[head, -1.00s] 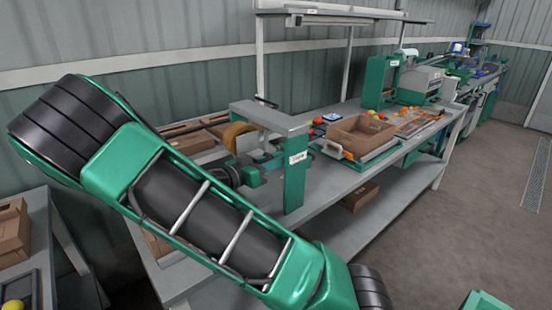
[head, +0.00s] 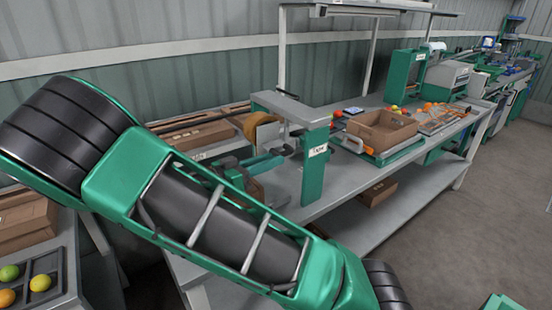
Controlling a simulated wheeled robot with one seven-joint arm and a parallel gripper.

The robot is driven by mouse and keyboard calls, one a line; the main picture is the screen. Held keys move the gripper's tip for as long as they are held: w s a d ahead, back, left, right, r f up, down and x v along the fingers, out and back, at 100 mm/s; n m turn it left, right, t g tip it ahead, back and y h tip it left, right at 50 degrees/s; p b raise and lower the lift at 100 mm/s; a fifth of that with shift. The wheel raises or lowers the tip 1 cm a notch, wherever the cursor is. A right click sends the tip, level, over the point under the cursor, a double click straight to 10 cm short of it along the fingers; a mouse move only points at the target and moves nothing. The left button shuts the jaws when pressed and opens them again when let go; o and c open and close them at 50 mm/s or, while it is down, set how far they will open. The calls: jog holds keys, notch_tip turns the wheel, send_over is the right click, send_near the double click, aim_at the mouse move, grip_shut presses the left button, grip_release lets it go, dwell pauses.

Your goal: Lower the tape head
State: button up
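The taping machine has a green post (head: 314,165) with a small label and a grey top arm (head: 290,107). Its tape head, with a tan tape roll (head: 254,126) beside a pale plate, is under and behind the grey arm, partly hidden. I cannot tell exactly how high the head sits. My gripper (head: 262,164) seems to be the green and dark part left of the post, just below the tape roll. My own large green arm hides much of it. Its fingertips, and any contact with the tape head, cannot be made out.
An open cardboard box (head: 382,131) stands on the bench right of the post, with loose tomatoes behind it. Flat cardboard (head: 200,133) lies behind the machine. Open floor (head: 470,240) lies to the right.

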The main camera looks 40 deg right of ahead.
jog(key=shift+a, duration=0.2)
jog(key=s+a, duration=0.1)
jog(key=a, duration=1.2)
jog(key=shift+s+a+r, duration=0.15)
jog(key=shift+a+r, duration=0.25)
dwell(1.0)
jog(key=shift+d, duration=0.1)
dwell(0.4)
